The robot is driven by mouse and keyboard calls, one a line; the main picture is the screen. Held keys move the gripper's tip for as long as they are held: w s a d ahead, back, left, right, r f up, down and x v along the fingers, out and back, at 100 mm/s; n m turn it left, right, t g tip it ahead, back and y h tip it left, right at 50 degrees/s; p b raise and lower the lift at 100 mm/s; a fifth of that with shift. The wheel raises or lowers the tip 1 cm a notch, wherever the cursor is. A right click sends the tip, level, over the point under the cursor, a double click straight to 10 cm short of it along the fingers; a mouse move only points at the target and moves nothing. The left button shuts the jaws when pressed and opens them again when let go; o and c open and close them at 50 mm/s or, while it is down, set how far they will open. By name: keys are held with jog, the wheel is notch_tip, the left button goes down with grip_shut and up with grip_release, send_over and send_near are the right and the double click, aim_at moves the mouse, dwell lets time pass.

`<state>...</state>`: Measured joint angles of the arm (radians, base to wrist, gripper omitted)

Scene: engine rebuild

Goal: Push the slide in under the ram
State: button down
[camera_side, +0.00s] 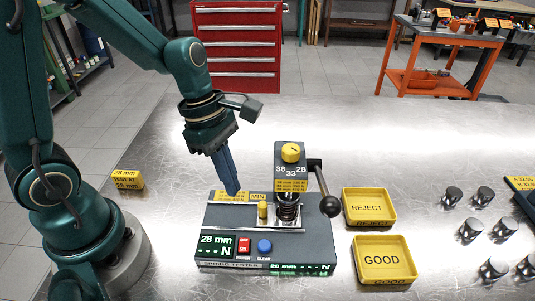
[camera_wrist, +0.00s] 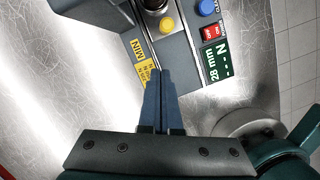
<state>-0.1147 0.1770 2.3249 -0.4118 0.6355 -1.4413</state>
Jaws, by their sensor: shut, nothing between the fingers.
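The spring tester (camera_side: 265,235) stands on the metal bench. Its slide shows as a bright metal strip with a yellow knob (camera_side: 263,210) standing up on it; the knob also shows in the wrist view (camera_wrist: 167,25). A dark coil spring (camera_side: 288,208) stands right of the knob, below the tester's head (camera_side: 291,170). The ram is mostly hidden by the head, so I cannot tell how the slide lines up with it. My gripper (camera_side: 234,191) is shut and empty, pointing down at the tester's back left, left of the knob and apart from it. Its fingertips show in the wrist view (camera_wrist: 158,75).
A lever with a black ball (camera_side: 329,206) hangs at the tester's right. Yellow REJECT (camera_side: 369,221) and GOOD (camera_side: 384,275) trays stand further right, then several dark metal cylinders. A yellow 28 mm block (camera_side: 127,180) lies at left. The bench behind the tester is clear.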

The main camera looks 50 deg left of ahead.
jog(key=w+v, duration=0.1)
jog(key=v, duration=0.8)
jog(key=s+r+m+t+y, duration=0.1)
jog(key=s+m+t, duration=0.3)
jog(key=m, duration=1.7)
jog(key=s+y, duration=0.1)
jog(key=s, duration=0.2)
jog(key=shift+s+r+m+t+y, duration=0.2)
jog(key=shift+r+m+t+y, duration=0.1)
jog(key=shift+t, duration=0.1)
